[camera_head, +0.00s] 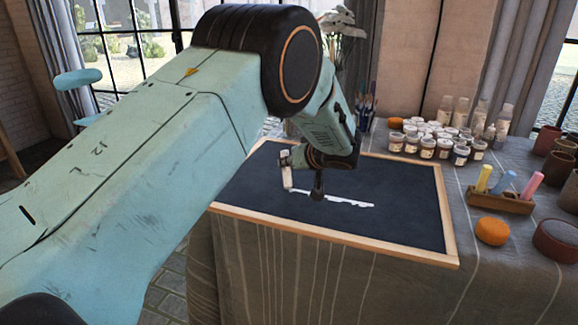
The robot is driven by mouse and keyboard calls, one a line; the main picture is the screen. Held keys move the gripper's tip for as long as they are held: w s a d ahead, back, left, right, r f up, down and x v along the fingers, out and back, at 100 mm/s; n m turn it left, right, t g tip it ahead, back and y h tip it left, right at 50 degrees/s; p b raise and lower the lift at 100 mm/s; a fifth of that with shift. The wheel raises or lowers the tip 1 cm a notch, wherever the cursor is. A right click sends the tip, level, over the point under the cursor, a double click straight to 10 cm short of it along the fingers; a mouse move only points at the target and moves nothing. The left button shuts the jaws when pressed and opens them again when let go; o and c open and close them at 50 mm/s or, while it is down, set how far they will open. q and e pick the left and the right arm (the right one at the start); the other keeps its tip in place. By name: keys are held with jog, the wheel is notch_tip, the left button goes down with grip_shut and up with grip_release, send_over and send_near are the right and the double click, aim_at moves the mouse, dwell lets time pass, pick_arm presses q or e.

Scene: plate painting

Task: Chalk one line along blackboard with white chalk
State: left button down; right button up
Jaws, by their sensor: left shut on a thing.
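The blackboard (410,200) lies flat on the table in a light wooden frame, its dark surface facing up. A white chalk line (345,202) runs across its middle, slightly uneven and thicker toward the right. My left gripper (293,163) is over the board's left half, shut on a short white chalk (287,178). The chalk is close to upright, its lower end at the left end of the line. I cannot tell for sure whether it touches the board. My right gripper is not in view.
A wooden holder (500,203) with yellow, blue and pink chalks stands right of the board, by an orange round sponge-like thing (492,231). Several paint jars (444,148) and bottles stand behind the board. Brown pots (560,165) line the right edge.

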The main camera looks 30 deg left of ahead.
pick_arm(q)
jog(key=shift+s+a+f, duration=0.1)
jog(key=shift+a, duration=0.5)
jog(key=shift+r, duration=1)
jog(key=shift+d+r, duration=0.35)
jog(key=shift+r, duration=0.2)
jog(key=shift+a+r+p, duration=0.25)
jog(key=shift+r+p, duration=0.1)
jog(key=shift+r, duration=0.05)
jog(key=shift+d+r, duration=0.15)
jog(key=shift+r, duration=0.55)
jog(key=shift+r+p, duration=0.3)
jog(key=shift+r, duration=0.15)
jog(key=shift+r+p, duration=0.3)
jog(key=shift+r, duration=0.75)
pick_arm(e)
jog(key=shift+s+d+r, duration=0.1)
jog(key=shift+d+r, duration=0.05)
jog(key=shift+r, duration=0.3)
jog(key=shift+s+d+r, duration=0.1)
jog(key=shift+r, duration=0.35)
